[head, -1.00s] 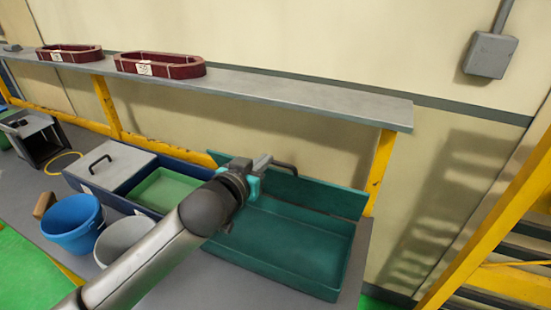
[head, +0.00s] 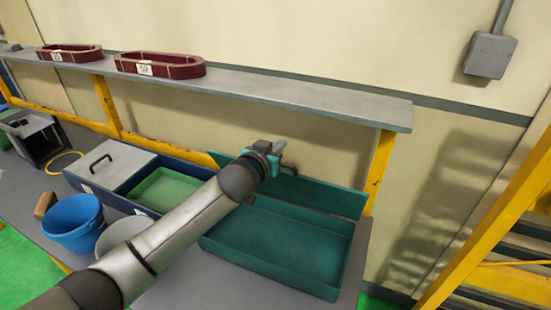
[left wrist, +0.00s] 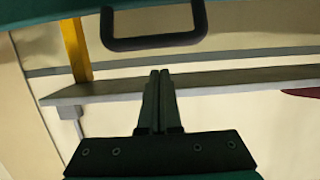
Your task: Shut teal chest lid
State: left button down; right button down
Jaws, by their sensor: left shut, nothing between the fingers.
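The teal chest (head: 275,245) stands on the bench at the right end, open and empty inside. Its lid (head: 325,197) stands raised along the back edge. My left gripper (head: 282,147) is shut and empty, at the top edge of the lid; my arm hides the lid's left part. In the left wrist view the shut fingers (left wrist: 160,75) point toward the lid's dark handle (left wrist: 153,42), which shows just beyond the tips. A strip of the teal lid (left wrist: 60,8) runs along the top of that view. I cannot tell whether the fingers touch the lid.
A blue box (head: 190,164) with a green tray stands left of the chest. A blue bucket (head: 72,222) and a grey bucket (head: 122,232) stand in front.

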pick_arm(q)
jog(key=shift+w+d, duration=0.2)
jog(key=shift+w, duration=0.3)
jog(key=shift+s+a+f, duration=0.1)
jog(key=shift+s+f, duration=0.05)
jog(key=shift+f, duration=0.25)
jog(key=shift+s+a+f+p, duration=0.3)
jog(key=shift+s+f, duration=0.2)
jog(key=shift+s, duration=0.15)
jog(key=shift+s+a+f+p, duration=0.2)
jog(key=shift+s+f+p, duration=0.1)
jog(key=shift+s+f, duration=0.25)
jog(key=shift+r, duration=0.1)
